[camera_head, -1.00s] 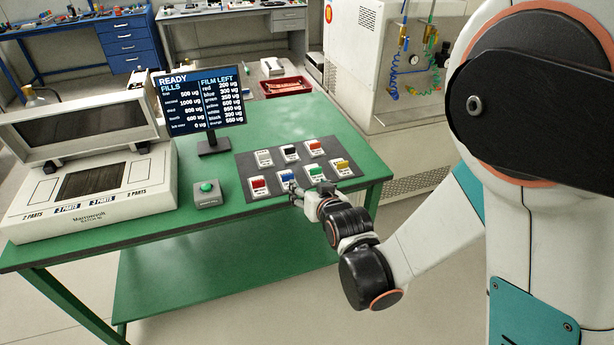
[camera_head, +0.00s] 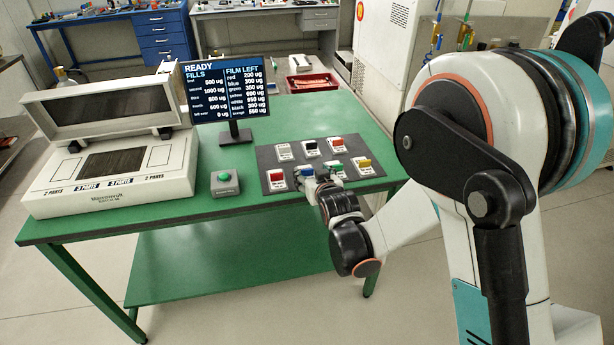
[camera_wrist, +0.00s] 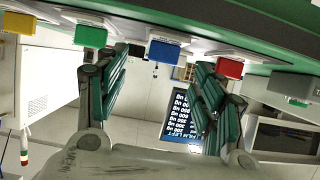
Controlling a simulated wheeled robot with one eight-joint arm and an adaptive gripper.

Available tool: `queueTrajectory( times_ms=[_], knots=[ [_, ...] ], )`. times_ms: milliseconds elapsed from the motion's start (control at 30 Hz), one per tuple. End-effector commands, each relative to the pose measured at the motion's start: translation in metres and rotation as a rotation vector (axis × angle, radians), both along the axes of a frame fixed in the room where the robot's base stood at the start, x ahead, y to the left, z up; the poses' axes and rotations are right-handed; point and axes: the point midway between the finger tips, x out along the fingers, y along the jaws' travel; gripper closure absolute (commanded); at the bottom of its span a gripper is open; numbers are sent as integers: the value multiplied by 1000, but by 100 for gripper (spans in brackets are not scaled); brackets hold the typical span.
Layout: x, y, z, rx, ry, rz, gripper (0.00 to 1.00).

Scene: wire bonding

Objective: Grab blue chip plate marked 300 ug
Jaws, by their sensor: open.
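The blue chip plate (camera_head: 306,172) is a white plate with a blue block, in the front row of the dark mat, between the red chip plate (camera_head: 276,180) and the green one (camera_head: 337,167). My gripper (camera_head: 313,181) is low at the mat's front edge, partly covering the blue plate and its label. In the wrist view, the blue block (camera_wrist: 165,52) shows between the open fingertips of my gripper (camera_wrist: 162,62), with no finger visibly closed on it. The green block (camera_wrist: 90,36) is left of the fingers and the red block (camera_wrist: 229,68) right.
The mat (camera_head: 268,156) also holds white, black, orange and yellow chip plates. A green-button box (camera_head: 224,183), a monitor (camera_head: 222,90) listing blue 300 ug, and a large bonding machine (camera_head: 110,170) stand to the left on the green table. A red tray (camera_head: 312,86) lies behind.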

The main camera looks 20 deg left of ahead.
Motion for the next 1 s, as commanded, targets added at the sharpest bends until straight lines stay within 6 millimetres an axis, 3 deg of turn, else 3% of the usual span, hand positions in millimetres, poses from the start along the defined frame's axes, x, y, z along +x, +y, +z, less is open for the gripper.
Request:
queueTrajectory(
  times_ms=[300,567,767,1000],
  knots=[
    [31,23,-19,0,0,0,38],
    [34,25,-18,0,0,0,38],
    [34,25,-18,0,0,0,84],
    [34,25,-18,0,0,0,87]
  ],
)
